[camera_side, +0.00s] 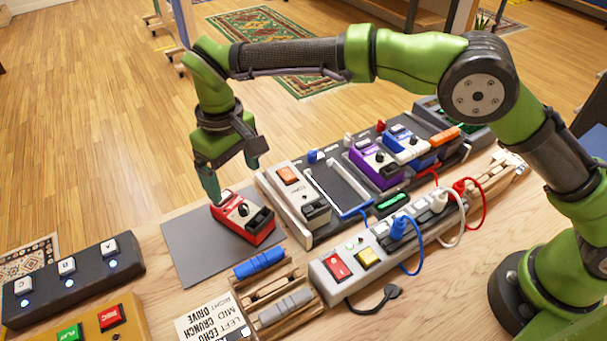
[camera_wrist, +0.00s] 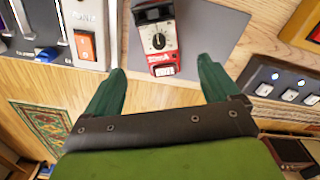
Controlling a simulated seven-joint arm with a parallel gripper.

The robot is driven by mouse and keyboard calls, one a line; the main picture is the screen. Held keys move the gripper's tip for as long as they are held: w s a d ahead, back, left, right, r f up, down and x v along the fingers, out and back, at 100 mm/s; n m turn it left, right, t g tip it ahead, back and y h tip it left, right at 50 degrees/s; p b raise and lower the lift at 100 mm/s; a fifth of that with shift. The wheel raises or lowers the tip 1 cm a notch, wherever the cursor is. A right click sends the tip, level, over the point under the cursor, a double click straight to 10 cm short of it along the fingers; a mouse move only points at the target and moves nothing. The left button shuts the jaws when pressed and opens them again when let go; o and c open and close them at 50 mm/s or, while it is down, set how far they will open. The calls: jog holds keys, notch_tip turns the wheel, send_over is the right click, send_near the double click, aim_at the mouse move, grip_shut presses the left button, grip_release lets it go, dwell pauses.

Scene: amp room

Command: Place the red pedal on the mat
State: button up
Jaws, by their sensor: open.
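My gripper (camera_side: 232,180) is just above the pedal's far end, fingers spread. In the wrist view my gripper (camera_wrist: 160,80) is open with nothing between its fingers.
A pedalboard (camera_side: 300,228) with purple, blue and white pedals stands right of the mat. A power strip (camera_side: 345,270) with plugged cables and a wooden rack (camera_side: 268,285) lie in front. A black button box (camera_side: 70,283) sits at left. The mat's left part is bare.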

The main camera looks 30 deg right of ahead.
jog(key=s+d+r+m+t+y, duration=0.2)
jog(key=s+d+r+m+t, duration=0.15)
jog(key=d+r, duration=1.45)
jog(key=s+d+f+m+t, duration=0.2)
jog(key=s+d+f, duration=0.1)
jog(key=s+d, duration=0.4)
jog(key=s+d+f+m+t, duration=0.1)
jog(key=s+d+f+m, duration=0.2)
jog(key=s+d, duration=0.4)
jog(key=shift+s+d+t, duration=0.35)
jog(key=shift+s, duration=0.85)
